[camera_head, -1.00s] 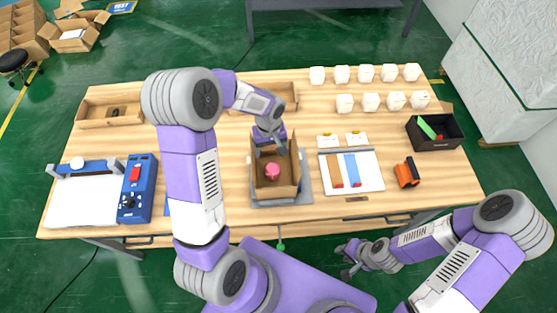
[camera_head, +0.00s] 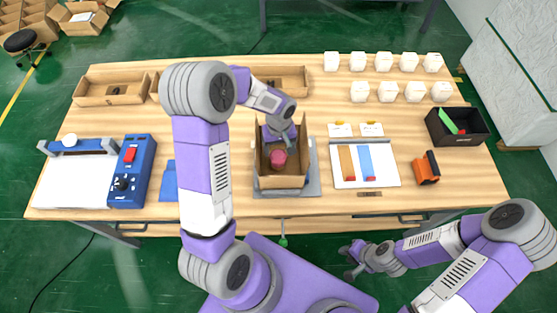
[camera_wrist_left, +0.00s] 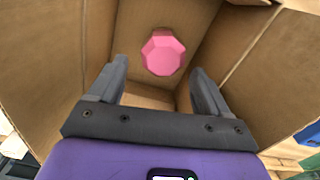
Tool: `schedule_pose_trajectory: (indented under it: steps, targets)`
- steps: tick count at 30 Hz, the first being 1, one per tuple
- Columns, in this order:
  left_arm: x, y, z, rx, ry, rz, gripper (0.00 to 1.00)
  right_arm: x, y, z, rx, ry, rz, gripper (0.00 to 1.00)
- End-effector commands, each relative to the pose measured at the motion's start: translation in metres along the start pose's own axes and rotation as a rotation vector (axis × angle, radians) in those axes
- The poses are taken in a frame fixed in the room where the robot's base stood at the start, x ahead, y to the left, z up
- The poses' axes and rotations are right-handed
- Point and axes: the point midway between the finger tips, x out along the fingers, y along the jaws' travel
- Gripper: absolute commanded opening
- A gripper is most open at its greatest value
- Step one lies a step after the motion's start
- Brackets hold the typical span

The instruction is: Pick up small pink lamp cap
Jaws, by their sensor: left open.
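The small pink lamp cap (camera_head: 278,158) sits inside an open cardboard box (camera_head: 283,182) at the table's front middle. In the left wrist view the cap (camera_wrist_left: 162,53) is a faceted pink piece low in the box, beyond my fingertips. My left gripper (camera_head: 284,143) reaches into the box from its back side, just above the cap. In the left wrist view my left gripper (camera_wrist_left: 160,78) is open, with nothing between its fingers, and the cap lies ahead between their lines. My right gripper (camera_head: 353,262) hangs off the front of the table, away from the box; its jaws are too small to judge.
The box walls (camera_wrist_left: 250,60) stand close around my left gripper. A white tray (camera_head: 362,181) with coloured strips lies to the right, with an orange-black piece (camera_head: 426,168) and a black bin (camera_head: 457,137). Several white cups (camera_head: 384,62) stand at the back.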

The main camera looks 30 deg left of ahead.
Motion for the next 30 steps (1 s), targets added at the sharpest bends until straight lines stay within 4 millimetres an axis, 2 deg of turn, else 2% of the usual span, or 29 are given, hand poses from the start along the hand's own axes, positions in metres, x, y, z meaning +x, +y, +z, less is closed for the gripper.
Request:
schedule_pose_trajectory:
  steps: [12,22,30]
  targets:
    - [0.056,-0.004,-0.002,0.001,-0.003,-0.002,0.78,0.004,0.002,0.0,0.0,0.0,0.0,0.3]
    - [0.062,-0.004,-0.003,0.001,0.0,0.0,0.78,0.005,0.002,0.0,0.0,0.0,0.0,0.3]
    - [0.062,-0.004,-0.003,0.001,0.0,0.0,0.36,0.005,0.002,0.0,0.0,0.0,0.0,0.3]
